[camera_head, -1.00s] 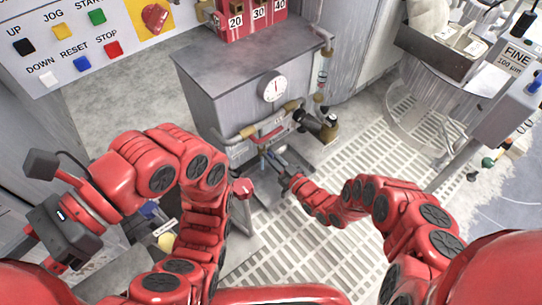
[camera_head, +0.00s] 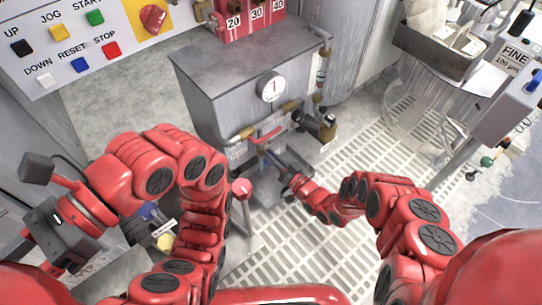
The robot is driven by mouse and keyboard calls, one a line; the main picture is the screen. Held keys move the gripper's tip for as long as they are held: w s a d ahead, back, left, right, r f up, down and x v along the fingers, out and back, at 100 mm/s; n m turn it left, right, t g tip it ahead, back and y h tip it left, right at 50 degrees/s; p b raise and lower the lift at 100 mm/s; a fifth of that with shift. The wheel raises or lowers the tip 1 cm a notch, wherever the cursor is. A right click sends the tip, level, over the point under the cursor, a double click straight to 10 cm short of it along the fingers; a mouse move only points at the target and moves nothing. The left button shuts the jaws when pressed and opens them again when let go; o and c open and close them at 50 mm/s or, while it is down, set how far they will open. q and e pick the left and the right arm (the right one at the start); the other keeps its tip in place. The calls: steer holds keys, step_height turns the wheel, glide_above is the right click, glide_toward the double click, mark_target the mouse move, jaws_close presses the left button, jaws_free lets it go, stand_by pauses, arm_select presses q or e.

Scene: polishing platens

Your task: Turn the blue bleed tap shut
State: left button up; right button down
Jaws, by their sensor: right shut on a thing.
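The blue bleed tap (camera_head: 262,163) is a small blue piece low on the front of the grey cabinet (camera_head: 205,85), below a red-handled pipe. My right gripper (camera_head: 269,158) reaches it from the lower right and is shut on it. The fingers cover most of the tap, so its exact angle is hard to see. A round white gauge (camera_head: 271,87) is on the cabinet front above. My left gripper (camera_head: 58,232) is at the far left, well away from the tap; its fingers are too unclear to tell open from shut.
A brass-and-black valve (camera_head: 318,125) sticks out right of the tap. A red-knobbed lever (camera_head: 241,188) stands between my arms. A button panel (camera_head: 75,45) is at the upper left. Slotted floor grating (camera_head: 330,190) lies open to the right.

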steer(key=shift+m, duration=0.5)
steer(key=shift+w, duration=0.1)
steer(key=c, duration=0.9)
jaws_free()
